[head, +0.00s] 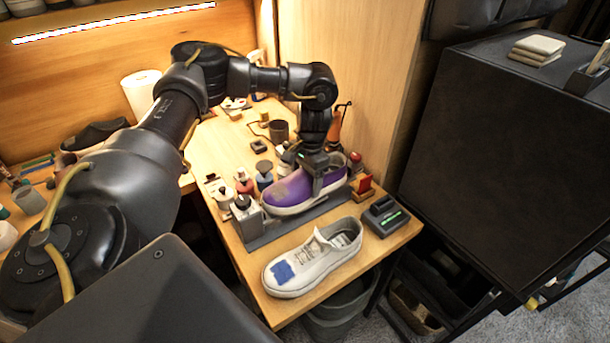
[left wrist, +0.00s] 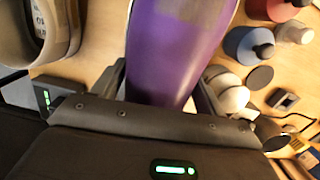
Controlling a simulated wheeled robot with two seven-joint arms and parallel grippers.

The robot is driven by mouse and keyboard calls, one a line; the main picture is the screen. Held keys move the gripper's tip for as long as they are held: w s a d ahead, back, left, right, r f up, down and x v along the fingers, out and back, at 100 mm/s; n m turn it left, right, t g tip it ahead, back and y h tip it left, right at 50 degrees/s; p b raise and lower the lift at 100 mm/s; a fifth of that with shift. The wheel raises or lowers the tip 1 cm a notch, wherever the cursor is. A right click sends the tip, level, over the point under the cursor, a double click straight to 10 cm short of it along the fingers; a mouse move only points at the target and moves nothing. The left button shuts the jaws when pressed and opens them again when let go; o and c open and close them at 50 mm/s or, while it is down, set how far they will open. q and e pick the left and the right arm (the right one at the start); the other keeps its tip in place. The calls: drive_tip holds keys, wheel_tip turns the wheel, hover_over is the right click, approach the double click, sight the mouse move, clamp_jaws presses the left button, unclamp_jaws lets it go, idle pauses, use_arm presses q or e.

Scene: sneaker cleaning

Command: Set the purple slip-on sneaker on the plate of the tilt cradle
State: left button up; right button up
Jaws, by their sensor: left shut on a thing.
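The purple slip-on sneaker (head: 291,190) has a pale sole and stands over the grey tilt cradle (head: 290,226) at the front of the bench. My left gripper (head: 322,178) comes down from above and is shut on the sneaker near its heel end. The left wrist view also shows the purple sneaker (left wrist: 178,50) between the fingers of the left gripper (left wrist: 160,90). The cradle's plate is mostly hidden under the shoe, so I cannot tell whether the sole touches it. My right gripper is not in view.
A dark device (head: 385,216) with a green light sits at the right edge. Bottles (head: 264,174) and jars stand close behind the purple shoe. A dark cabinet (head: 490,150) stands at right.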

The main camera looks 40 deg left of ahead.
sight(305, 172)
use_arm(q)
drive_tip(key=shift+s+f+p, duration=0.1)
drive_tip(key=shift+p, duration=0.4)
idle(0.4)
idle(0.4)
drive_tip(key=o, duration=1.3)
drive_tip(key=shift+c, duration=0.2)
wheel_tip(305, 172, up, 3)
drive_tip(key=p, duration=0.3)
drive_tip(key=shift+r+p, duration=0.2)
drive_tip(key=shift+p, duration=0.2)
drive_tip(key=shift+r+p, duration=2.8)
drive_tip(key=shift+p, duration=0.6)
